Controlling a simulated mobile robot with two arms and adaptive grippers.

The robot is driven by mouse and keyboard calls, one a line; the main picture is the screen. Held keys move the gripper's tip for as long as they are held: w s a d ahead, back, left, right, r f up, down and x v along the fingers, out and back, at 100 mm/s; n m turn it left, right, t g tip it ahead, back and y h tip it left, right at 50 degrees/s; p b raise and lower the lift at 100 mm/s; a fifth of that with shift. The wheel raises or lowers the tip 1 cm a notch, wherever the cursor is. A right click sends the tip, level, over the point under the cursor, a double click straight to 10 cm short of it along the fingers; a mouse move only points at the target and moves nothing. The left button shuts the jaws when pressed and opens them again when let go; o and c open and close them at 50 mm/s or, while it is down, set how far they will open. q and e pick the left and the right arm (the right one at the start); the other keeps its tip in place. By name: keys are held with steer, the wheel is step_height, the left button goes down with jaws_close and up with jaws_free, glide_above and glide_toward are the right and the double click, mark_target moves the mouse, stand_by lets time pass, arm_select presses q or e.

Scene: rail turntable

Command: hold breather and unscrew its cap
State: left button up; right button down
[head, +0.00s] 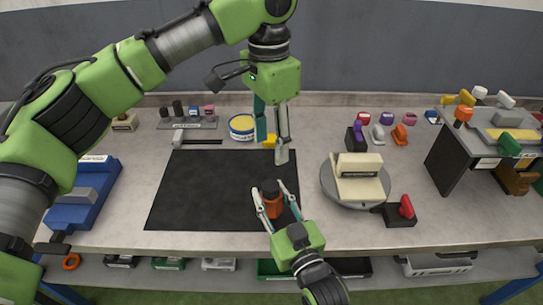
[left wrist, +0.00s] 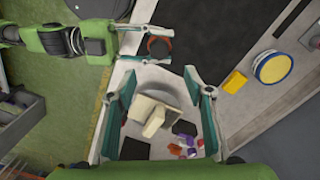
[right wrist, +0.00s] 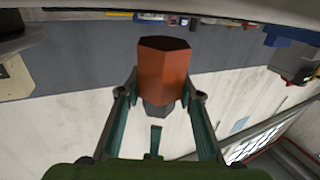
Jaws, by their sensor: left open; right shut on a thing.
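The breather (head: 272,206) is an orange body with a dark cap (head: 269,187) on top. It stands upright in my right gripper (head: 275,197), at the right part of the black mat. My right gripper is shut on the orange body. In the right wrist view the orange six-sided body (right wrist: 163,70) sits between the fingers (right wrist: 162,88), with a dark part at one end. My left gripper (head: 272,150) is open and empty, pointing down above and behind the breather. In the left wrist view the breather (left wrist: 160,47) lies just beyond the open fingers (left wrist: 158,78).
The black mat (head: 195,190) is otherwise bare. A yellow-blue tin (head: 242,128) and small coloured parts line the back.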

mark_target(270, 184)
arm_select(q)
steer(key=f, duration=1.1)
steer(key=shift+s+d+f, duration=0.15)
steer(key=shift+s+f, duration=0.05)
steer(key=shift+f, duration=0.1)
steer(key=c, duration=1.2)
steer(key=shift+o, duration=0.9)
steer(key=c, duration=0.3)
steer(key=n, duration=0.6)
steer(key=shift+w, duration=0.1)
steer(key=n, duration=0.6)
steer(key=shift+a, duration=0.3)
